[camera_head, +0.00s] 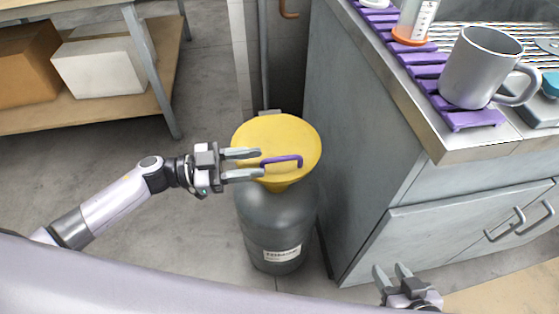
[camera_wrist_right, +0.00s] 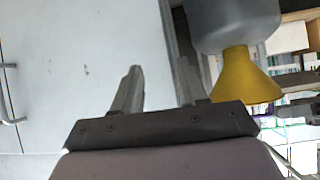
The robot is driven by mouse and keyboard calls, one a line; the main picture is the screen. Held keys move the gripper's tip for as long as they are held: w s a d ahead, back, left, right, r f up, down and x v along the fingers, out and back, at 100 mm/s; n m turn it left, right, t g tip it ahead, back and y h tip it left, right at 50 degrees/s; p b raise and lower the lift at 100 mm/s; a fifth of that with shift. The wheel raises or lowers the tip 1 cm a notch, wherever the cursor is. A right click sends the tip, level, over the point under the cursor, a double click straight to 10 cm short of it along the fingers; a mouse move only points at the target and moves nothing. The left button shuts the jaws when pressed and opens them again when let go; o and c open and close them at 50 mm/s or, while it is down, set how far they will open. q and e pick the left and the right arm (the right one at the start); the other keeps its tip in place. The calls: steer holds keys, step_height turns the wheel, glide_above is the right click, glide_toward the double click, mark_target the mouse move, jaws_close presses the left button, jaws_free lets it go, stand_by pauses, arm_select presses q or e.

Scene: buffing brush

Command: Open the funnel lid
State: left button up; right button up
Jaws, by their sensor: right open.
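The yellow funnel lid (camera_head: 290,133) is a round disc lying flat, closed, on top of a grey bottle (camera_head: 277,222) with a white label. A purple handle (camera_head: 282,160) sits on the lid's near part. My left gripper (camera_head: 260,164) is open, with its fingers over the lid's left side and their tips close to the handle's left end. Whether they touch it I cannot tell. My right gripper (camera_head: 392,272) is open and empty, low in front of the cabinet. In the right wrist view the yellow funnel (camera_wrist_right: 246,76) and bottle (camera_wrist_right: 232,22) show beyond its fingers (camera_wrist_right: 158,88).
A grey cabinet (camera_head: 365,130) with drawers stands close to the bottle's right. On its counter are a purple rack (camera_head: 425,70), a grey mug (camera_head: 480,68) and a graduated container (camera_head: 414,20). A shelf with boxes (camera_head: 98,66) is at the back left. Floor left of the bottle is clear.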

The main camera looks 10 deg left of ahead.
mark_target(275, 160)
arm_select(q)
steer(key=shift+x, duration=2.7)
steer(key=shift+r, duration=0.1)
jaws_close()
